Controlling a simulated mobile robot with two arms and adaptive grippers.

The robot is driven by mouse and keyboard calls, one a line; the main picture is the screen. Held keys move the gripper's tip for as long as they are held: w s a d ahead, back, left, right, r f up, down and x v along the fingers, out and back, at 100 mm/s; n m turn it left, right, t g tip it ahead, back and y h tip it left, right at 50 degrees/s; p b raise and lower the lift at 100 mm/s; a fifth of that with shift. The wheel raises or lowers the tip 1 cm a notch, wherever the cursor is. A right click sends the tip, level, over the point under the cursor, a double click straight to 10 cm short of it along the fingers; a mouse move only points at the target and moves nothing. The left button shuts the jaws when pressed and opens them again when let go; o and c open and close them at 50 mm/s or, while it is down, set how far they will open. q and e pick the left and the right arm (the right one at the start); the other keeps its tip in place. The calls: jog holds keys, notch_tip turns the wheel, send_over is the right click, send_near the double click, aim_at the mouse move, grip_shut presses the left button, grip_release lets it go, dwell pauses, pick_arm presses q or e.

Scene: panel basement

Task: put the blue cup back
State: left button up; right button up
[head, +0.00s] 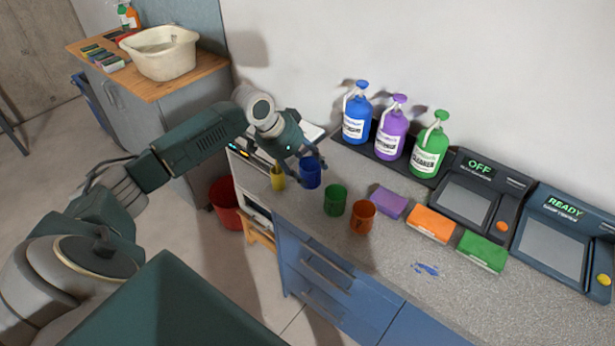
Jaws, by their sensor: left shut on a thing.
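The blue cup (311,173) is upright at the left end of the counter. My left gripper (308,164) is shut on it from above and behind, and the fingers hide part of its rim. I cannot tell whether the cup's base touches the counter. A yellow cup (278,179) is just left of it, close to my gripper. A green cup (335,201) and an orange-brown cup (362,217) stand to its right, nearer the counter's front edge. My right gripper is not in view.
Blue (356,117), purple (391,134) and green (429,150) bottles stand along the wall. Purple (388,202), orange (431,223) and green (481,251) blocks lie right of the cups. A blue smear (427,269) marks the counter. Two devices, OFF (477,200) and READY (560,238), stand right.

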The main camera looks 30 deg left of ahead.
aim_at(307, 180)
pick_arm(q)
jog(key=shift+f, duration=0.7)
notch_tip(307, 180, down, 2)
jog(key=shift+f+p, duration=0.25)
jog(key=shift+p, duration=0.15)
jog(key=shift+f, duration=0.6)
jog(key=shift+f, duration=0.15)
jog(key=o, duration=1)
